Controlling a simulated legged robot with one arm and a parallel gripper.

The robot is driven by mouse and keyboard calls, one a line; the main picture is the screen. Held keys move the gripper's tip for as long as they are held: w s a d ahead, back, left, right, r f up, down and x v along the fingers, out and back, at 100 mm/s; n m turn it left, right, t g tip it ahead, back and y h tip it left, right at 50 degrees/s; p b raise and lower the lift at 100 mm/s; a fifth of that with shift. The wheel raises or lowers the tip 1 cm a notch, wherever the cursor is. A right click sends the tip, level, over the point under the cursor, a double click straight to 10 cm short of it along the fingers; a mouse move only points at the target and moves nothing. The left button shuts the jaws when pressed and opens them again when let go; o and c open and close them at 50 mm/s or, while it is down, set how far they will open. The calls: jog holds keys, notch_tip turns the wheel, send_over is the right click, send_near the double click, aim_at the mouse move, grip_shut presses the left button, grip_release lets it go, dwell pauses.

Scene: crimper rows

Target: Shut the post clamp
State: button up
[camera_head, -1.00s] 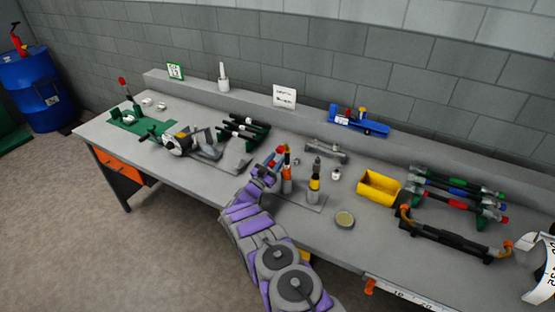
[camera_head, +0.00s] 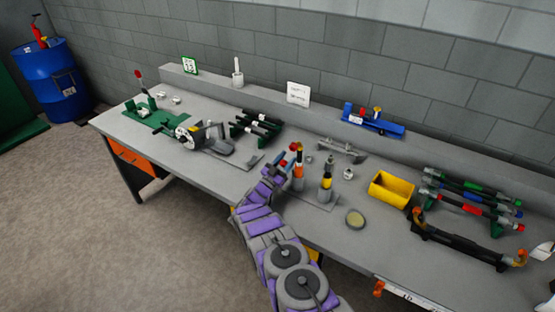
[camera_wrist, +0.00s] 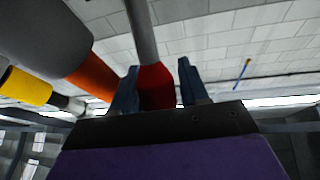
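Two upright posts stand on a grey plate (camera_head: 318,206) near the bench middle: one with an orange band (camera_head: 298,178), one with a yellow band (camera_head: 326,183). I cannot tell for sure which part is the post clamp. My gripper (camera_head: 279,167) is at the left of the orange-banded post. In the wrist view, my gripper's blue fingers (camera_wrist: 159,88) stand apart on either side of a red grip (camera_wrist: 156,85) on a grey rod (camera_wrist: 141,30). The red grip is close to the left finger; a gap shows at the right finger. A large grey cylinder with an orange band (camera_wrist: 92,76) is at upper left.
A yellow bin (camera_head: 391,190) and a round tin (camera_head: 355,218) are right of the posts. Racked tools (camera_head: 470,205) lie farther right. Left are a grey device (camera_head: 205,137), black-and-green tools (camera_head: 257,126) and a green plate with a red-tipped lever (camera_head: 150,115).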

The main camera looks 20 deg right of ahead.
jog(key=shift+d+r, duration=0.1)
jog(key=shift+w+d+r+g+y+p, duration=0.4)
jog(key=shift+w+d+y+p, duration=0.1)
jog(key=shift+y, duration=0.2)
jog(key=shift+w+d+r+n+g+y, duration=0.15)
jog(key=shift+w+d+g+y, duration=0.15)
jog(key=shift+d+y, duration=0.25)
jog(key=shift+w+d+r+n+g+y, duration=0.15)
jog(key=shift+w+d+g+y, duration=0.2)
jog(key=shift+y, duration=0.3)
jog(key=shift+s+a+f, duration=0.1)
jog(key=shift+a+f, duration=0.05)
jog(key=shift+a, duration=0.2)
jog(key=p+v, duration=0.2)
jog(key=v, duration=1.4)
jog(key=w+a+r+n+t+y+b, duration=0.2)
jog(key=w+a+r+n+t+y, duration=0.2)
jog(key=w+a+r+y, duration=0.35)
jog(key=s+a+r+n+g+y+b, duration=0.1)
jog(key=s+a+r+n+y+b, duration=0.1)
jog(key=s+a+r+n+y, duration=0.2)
jog(key=shift+s+a+r+g+y, duration=0.35)
jog(key=shift+s+a+r+y, duration=1.15)
jog(key=shift+y, duration=0.35)
